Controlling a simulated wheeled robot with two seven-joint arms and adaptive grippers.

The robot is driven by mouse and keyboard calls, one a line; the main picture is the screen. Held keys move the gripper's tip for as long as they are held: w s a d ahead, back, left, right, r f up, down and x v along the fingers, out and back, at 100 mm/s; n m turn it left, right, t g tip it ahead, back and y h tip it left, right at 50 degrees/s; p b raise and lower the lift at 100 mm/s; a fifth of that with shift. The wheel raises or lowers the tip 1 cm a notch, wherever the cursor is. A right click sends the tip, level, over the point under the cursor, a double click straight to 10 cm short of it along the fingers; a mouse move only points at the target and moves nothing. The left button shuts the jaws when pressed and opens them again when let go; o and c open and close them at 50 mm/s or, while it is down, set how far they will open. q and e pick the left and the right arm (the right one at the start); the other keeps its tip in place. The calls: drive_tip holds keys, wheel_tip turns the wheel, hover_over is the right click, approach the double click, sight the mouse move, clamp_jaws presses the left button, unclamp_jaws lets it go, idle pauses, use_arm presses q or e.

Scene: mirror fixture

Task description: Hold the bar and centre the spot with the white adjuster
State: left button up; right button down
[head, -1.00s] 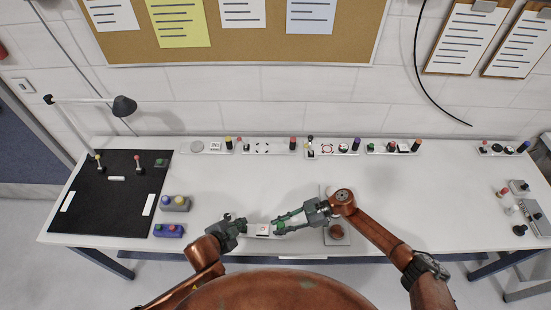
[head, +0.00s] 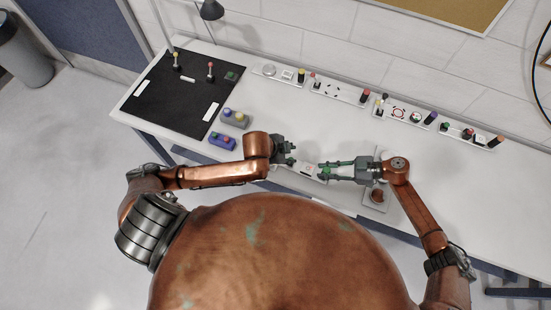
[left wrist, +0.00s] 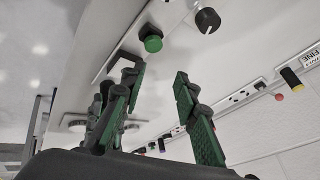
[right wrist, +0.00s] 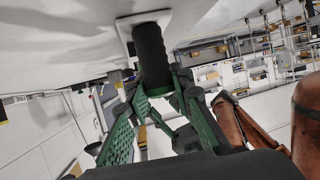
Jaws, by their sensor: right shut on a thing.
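A black ribbed bar (right wrist: 151,55) stands out from a white plate (right wrist: 128,32) in the right wrist view. My right gripper (right wrist: 150,100) is shut around the bar; in the head view this gripper (head: 323,171) points left beside a small white block with a red mark (head: 307,168). My left gripper (head: 292,152) is just left of that block in the head view. In the left wrist view its fingers (left wrist: 160,95) are apart with nothing between them. A green knob (left wrist: 153,42) and a black knob (left wrist: 207,20) lie beyond them. I cannot make out a white adjuster or the spot.
A black mat (head: 180,95) with small posts lies at the table's left. Two button boxes (head: 235,118) (head: 222,142) stand beside it. Several strips with coloured knobs (head: 340,92) line the back edge by the wall. A square plate with a red-brown round part (head: 377,196) lies below my right gripper.

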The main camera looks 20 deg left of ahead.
use_arm(q)
drive_tip(key=s+a+r+g+y, duration=0.3)
drive_tip(key=a+r+g, duration=0.3)
drive_tip(key=a+r, duration=0.1)
wheel_tip(320, 180, down, 12)
drive_tip(key=shift+w+d+f, duration=0.1)
drive_tip(key=shift+d, duration=0.05)
drive_tip(key=shift+c, duration=0.4)
clamp_jaws()
